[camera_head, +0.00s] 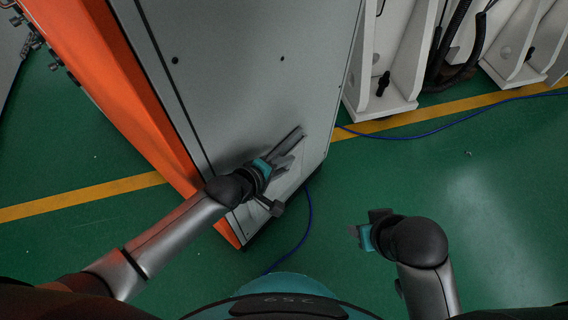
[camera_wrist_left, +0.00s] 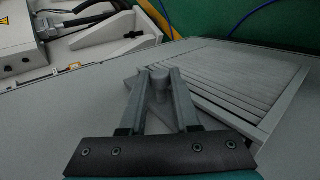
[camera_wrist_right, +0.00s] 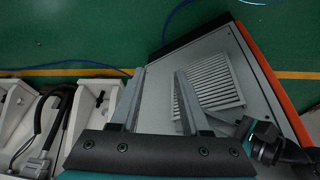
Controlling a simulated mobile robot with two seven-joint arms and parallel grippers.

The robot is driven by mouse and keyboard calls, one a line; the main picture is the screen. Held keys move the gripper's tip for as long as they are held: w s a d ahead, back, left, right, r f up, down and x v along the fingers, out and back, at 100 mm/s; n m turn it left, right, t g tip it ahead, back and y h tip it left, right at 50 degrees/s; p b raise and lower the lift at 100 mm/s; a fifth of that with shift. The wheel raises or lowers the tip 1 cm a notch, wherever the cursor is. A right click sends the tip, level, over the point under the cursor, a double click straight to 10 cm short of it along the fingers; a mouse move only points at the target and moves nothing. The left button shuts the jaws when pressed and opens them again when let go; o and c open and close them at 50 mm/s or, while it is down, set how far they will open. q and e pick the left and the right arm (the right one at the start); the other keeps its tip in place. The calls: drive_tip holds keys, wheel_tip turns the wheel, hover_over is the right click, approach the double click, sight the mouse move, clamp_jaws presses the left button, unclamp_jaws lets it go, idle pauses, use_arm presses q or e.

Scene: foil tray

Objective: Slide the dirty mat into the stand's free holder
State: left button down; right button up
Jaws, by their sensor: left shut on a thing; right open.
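My left gripper (camera_head: 288,145) is at the grey cabinet's face. In the left wrist view its fingers (camera_wrist_left: 160,76) are shut on a small grey knob (camera_wrist_left: 161,88) beside a pale slatted panel (camera_wrist_left: 238,78). The framed panel lies at an angle on the cabinet face; the right wrist view shows it too (camera_wrist_right: 211,84). I cannot tell whether the knob belongs to the panel. My right gripper (camera_head: 356,233) is open and empty, apart from the cabinet; its spread fingers show in the right wrist view (camera_wrist_right: 157,78). I cannot make out a mat or a stand with holders.
The grey cabinet (camera_head: 240,80) with an orange side (camera_head: 120,90) fills the upper left. White machine bases (camera_head: 385,90) with black hoses stand at the upper right. A blue cable (camera_head: 430,134) lies on the green floor. The floor at right (camera_head: 490,210) is clear.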

drive_tip(key=s+f+g+p, duration=0.1)
drive_tip(key=s+f+p, duration=0.1)
drive_tip(key=f, duration=0.4)
drive_tip(key=s+d+f+p, duration=0.1)
drive_tip(key=s+f+p, duration=0.1)
drive_tip(key=f+p, duration=0.2)
drive_tip(key=shift+s+d+f+g+p, duration=0.2)
drive_tip(key=shift+f+g+p, duration=0.2)
drive_tip(key=shift+f, duration=1.05)
idle(1.3)
